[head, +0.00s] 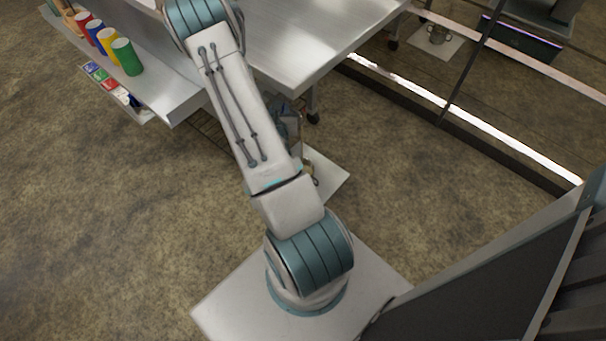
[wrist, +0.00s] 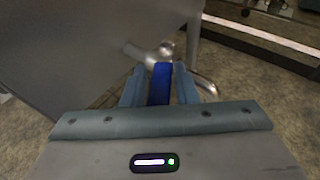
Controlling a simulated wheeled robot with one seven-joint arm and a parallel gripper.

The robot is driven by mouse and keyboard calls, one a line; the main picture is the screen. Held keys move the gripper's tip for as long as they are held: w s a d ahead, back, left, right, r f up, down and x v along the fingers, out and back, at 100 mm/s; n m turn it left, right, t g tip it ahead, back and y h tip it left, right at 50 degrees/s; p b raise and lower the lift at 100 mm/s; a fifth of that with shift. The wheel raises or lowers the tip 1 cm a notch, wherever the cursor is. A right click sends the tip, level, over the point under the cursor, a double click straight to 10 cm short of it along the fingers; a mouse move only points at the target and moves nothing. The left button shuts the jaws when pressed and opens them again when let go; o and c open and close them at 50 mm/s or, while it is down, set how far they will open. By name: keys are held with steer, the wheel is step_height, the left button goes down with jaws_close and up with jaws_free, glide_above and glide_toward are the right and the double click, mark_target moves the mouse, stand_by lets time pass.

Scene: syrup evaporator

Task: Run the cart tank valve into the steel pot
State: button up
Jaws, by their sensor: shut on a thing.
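In the wrist view, my gripper (wrist: 159,74) is shut on the blue valve handle (wrist: 160,88), with a finger on each side of it. Just beyond are the valve's shiny metal fittings (wrist: 166,50), beside the grey sloping wall of the cart tank (wrist: 80,45). A curved metal pipe shows right of the fingers. In the head view, my arm covers most of the valve area. A rounded metal edge, seemingly the steel pot (head: 308,169), peeks out beside my arm on a pale mat (head: 330,180). I cannot see inside it or any flow.
A steel table (head: 310,45) is at the top of the head view. A dark panel (head: 500,270) stands lower right. The floor at left is clear.

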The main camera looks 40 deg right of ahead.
steer(key=shift+w+a, duration=0.3)
steer(key=shift+w+a+m+g+h+p, duration=0.2)
steer(key=shift+w+m+g+h, duration=0.25)
steer(key=shift+m+g, duration=0.2)
steer(key=shift+w+a+m+g+h+p, duration=0.15)
steer(key=shift+w+m+g+h, duration=0.15)
steer(key=shift+m+g+h, duration=0.3)
steer(key=shift+w+a+m+g, duration=0.15)
steer(key=shift+w+m+g, duration=0.15)
steer(key=shift+m+g, duration=0.2)
steer(key=shift+w+m+g+h, duration=0.25)
steer(key=shift+m+g+h, duration=0.1)
steer(key=shift+m+g, duration=0.25)
steer(key=shift+w+m+g+h, duration=0.2)
steer(key=shift+m+g+h, duration=0.1)
steer(key=shift+m+g, duration=0.25)
steer(key=o, duration=1.1)
steer(key=shift+a, duration=0.1)
steer(key=p+v, duration=0.4)
steer(key=v, duration=0.9)
steer(key=shift+s+a+r, duration=0.1)
steer(key=shift+a+r, duration=0.05)
steer(key=shift+a, duration=0.1)
